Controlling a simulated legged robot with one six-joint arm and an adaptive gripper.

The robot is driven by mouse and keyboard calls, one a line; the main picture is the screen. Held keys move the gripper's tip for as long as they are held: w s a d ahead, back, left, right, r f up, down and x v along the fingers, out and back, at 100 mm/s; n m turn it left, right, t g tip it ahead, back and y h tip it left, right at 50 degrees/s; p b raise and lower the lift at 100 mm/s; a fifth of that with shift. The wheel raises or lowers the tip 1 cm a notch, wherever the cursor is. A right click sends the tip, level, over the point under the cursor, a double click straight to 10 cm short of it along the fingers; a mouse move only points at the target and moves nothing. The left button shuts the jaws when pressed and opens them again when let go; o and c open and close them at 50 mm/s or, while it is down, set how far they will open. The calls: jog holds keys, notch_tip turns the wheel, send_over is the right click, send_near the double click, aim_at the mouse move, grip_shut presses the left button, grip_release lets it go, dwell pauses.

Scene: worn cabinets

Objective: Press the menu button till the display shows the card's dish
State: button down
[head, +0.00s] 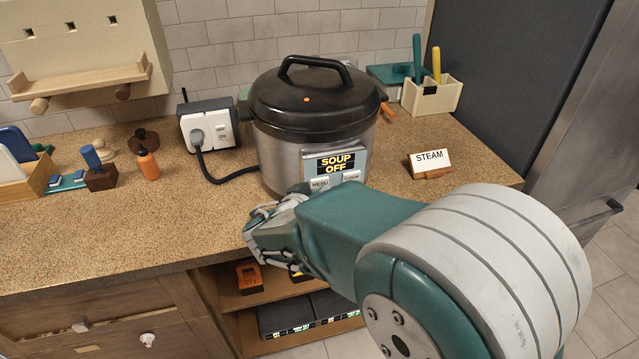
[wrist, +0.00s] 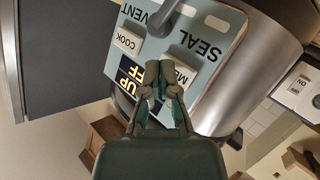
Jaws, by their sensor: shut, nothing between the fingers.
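The silver cooker (head: 272,158) with a black lid stands on the counter. Its front panel has a display (head: 336,163) reading "SOUP OFF". The menu button (head: 320,184) is below the display on the left, and the cook button (head: 351,176) is on the right. A white card (head: 431,159) reading "STEAM" stands in a wooden holder right of the cooker. My gripper (head: 262,212) is shut and empty in front of the panel. In the wrist view its fingertips (wrist: 160,78) overlap the display's edge beside the partly hidden menu button (wrist: 184,77); contact cannot be told.
The wrist view shows a grey lever (wrist: 172,20) between "VENT" and "SEAL". A plugged-in socket box (head: 210,125) with a black cord is left of the cooker. A utensil box (head: 432,98) stands behind the card. The counter's left front is clear. Open shelves lie below.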

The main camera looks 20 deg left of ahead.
jog(key=shift+w+a, duration=0.2)
jog(key=shift+w, duration=0.15)
dwell(0.8)
jog(key=shift+s, duration=0.1)
jog(key=shift+s+d, duration=0.45)
jog(key=shift+s, duration=0.15)
jog(key=s+d, duration=0.1)
jog(key=s, duration=0.2)
jog(key=s+d, duration=0.1)
jog(key=shift+s+d, duration=0.15)
jog(key=shift+d, duration=0.15)
dwell(0.4)
dwell(0.5)
